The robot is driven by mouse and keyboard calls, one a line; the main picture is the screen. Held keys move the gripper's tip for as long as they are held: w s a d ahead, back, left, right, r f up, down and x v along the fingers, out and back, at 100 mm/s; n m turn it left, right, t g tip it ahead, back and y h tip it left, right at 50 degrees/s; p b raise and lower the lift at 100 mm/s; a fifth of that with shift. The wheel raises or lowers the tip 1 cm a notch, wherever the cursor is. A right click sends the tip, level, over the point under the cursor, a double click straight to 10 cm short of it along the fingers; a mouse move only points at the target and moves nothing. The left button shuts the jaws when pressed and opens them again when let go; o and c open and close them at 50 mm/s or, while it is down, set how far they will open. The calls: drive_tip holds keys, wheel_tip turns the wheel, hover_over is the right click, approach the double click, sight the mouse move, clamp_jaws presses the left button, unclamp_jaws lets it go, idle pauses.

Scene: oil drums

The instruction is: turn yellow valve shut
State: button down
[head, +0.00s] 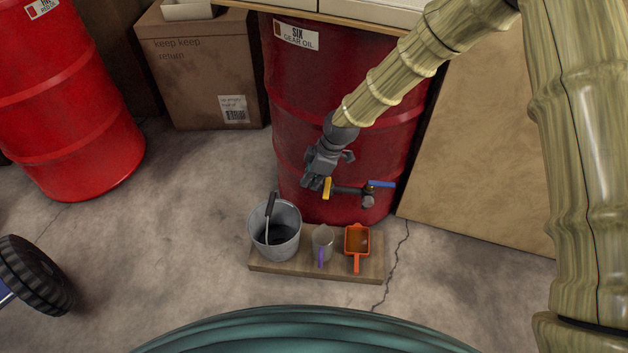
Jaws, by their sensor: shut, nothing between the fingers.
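The yellow valve handle (328,188) is on the left part of a dark tap fitting (348,190) low on the front of the red drum labelled SIX GEAR OIL (345,110). The handle looks upright in the picture, across the pipe. A blue handle (381,184) is on the same fitting, to the right. My gripper (317,184) is shut and empty, just left of the yellow handle. I cannot tell whether it touches the handle. My gripper and arm hide part of the drum.
A cardboard box (195,65) and another red drum (70,120) stand left. A tan panel (480,150) leans right.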

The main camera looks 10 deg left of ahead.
wheel_tip(320, 180, up, 9)
drive_tip(key=p, duration=0.3)
drive_tip(key=s+d+f+m, duration=0.9)
drive_tip(key=s+d+f, duration=0.3)
drive_tip(key=s+f, duration=0.35)
drive_tip(key=s+d+f+m+h, duration=0.25)
drive_tip(key=s+d+m, duration=0.25)
drive_tip(key=s+d, duration=0.55)
drive_tip(key=s+d+f+m+h, duration=0.1)
drive_tip(key=s+d+f+m, duration=0.35)
drive_tip(key=s+d, duration=0.55)
wheel_tip(320, 180, up, 23)
drive_tip(key=s+p, duration=0.1)
drive_tip(key=p, duration=2.1)
drive_tip(key=shift+a, duration=0.3)
drive_tip(key=shift+f+m, duration=0.1)
drive_tip(key=shift+m, duration=0.15)
